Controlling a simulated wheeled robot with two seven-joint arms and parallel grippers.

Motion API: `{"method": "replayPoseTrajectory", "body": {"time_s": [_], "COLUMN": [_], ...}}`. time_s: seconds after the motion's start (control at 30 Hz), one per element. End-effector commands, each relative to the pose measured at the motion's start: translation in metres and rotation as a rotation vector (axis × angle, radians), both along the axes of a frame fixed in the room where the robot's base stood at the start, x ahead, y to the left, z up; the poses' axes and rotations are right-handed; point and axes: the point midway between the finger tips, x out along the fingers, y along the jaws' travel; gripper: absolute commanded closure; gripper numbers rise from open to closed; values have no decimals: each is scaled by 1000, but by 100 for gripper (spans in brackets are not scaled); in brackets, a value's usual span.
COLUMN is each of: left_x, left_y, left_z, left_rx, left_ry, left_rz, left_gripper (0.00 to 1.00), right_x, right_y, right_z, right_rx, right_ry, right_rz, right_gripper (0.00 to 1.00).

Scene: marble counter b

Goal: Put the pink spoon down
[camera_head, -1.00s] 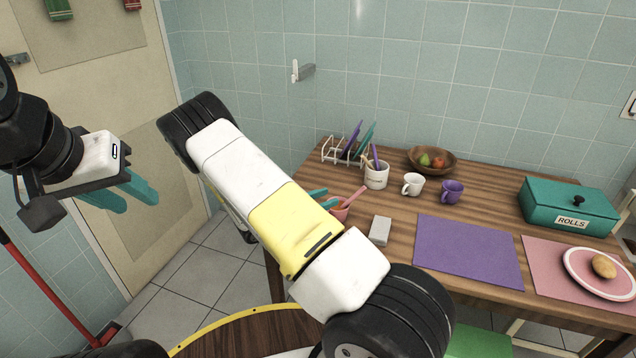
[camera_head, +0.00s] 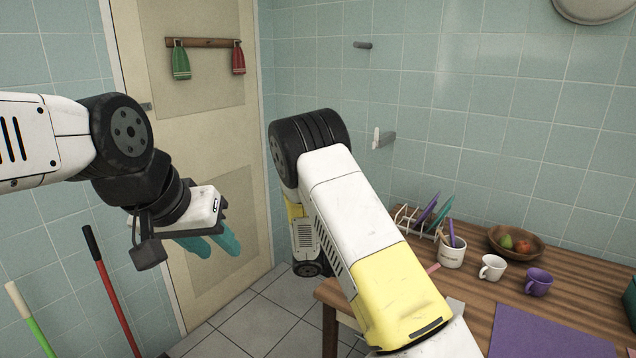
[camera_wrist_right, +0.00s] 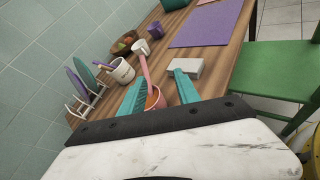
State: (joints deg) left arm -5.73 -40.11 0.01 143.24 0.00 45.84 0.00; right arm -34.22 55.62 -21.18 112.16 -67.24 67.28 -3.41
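A short bit of the spoon (camera_head: 433,268) shows beside my right arm in the head view; the cup is hidden there. No grip on the spoon shows. My left gripper (camera_head: 213,246) hangs in front of the door, its teal fingers apart and empty.
A dish rack (camera_head: 414,222), white utensil crock (camera_head: 452,254), white mug (camera_head: 492,267), purple mug (camera_head: 538,282) and fruit bowl (camera_head: 514,243) stand on the table. The purple mat (camera_wrist_right: 207,24) is bare. A green chair (camera_wrist_right: 280,72) stands beside the table.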

Motion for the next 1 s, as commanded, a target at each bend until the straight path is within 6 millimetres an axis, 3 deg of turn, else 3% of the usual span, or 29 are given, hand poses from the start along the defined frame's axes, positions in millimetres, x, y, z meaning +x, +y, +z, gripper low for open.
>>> {"method": "replayPoseTrajectory", "body": {"time_s": [0.37, 1.0], "left_x": [0, 0], "left_y": [0, 0], "left_z": [0, 0], "left_rx": [0, 0], "left_ry": [0, 0], "left_rz": [0, 0], "left_gripper": [64, 64], "right_x": [-68, -164], "right_y": [0, 48], "right_z": [65, 183], "right_rx": [461, 1187], "right_ry": [-217, -652], "right_rz": [-373, -798], "right_gripper": [61, 61]}}
